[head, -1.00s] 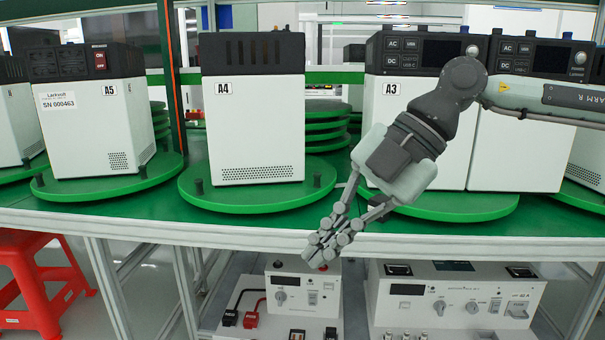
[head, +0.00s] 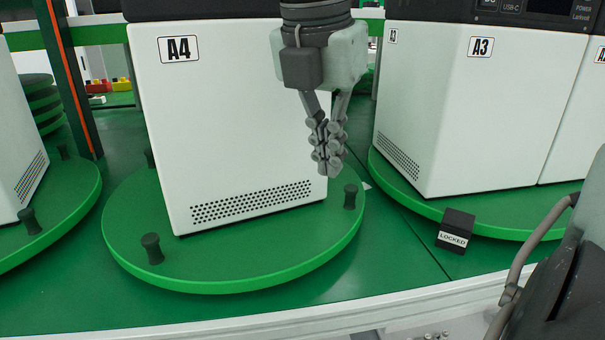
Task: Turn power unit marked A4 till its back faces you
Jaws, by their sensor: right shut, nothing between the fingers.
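The power unit marked A4 (head: 225,120) is a white box with a dark top. It stands on a round green turntable (head: 250,270) with short black pegs (head: 152,248) near its rim. A plain side with the A4 label and a vent grille at the bottom faces me. My right gripper (head: 328,170) is shut and empty. It points down in front of the unit's right edge, above the peg at the turntable's right (head: 350,196); I cannot tell whether it touches the unit. My left gripper is not in view.
The unit marked A3 (head: 450,110) stands on another green turntable to the right, with a black block reading LOCKED (head: 455,231) at its rim. Another turntable (head: 60,215) with a white unit is at the left. A dark upright post (head: 70,80) stands behind, between them.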

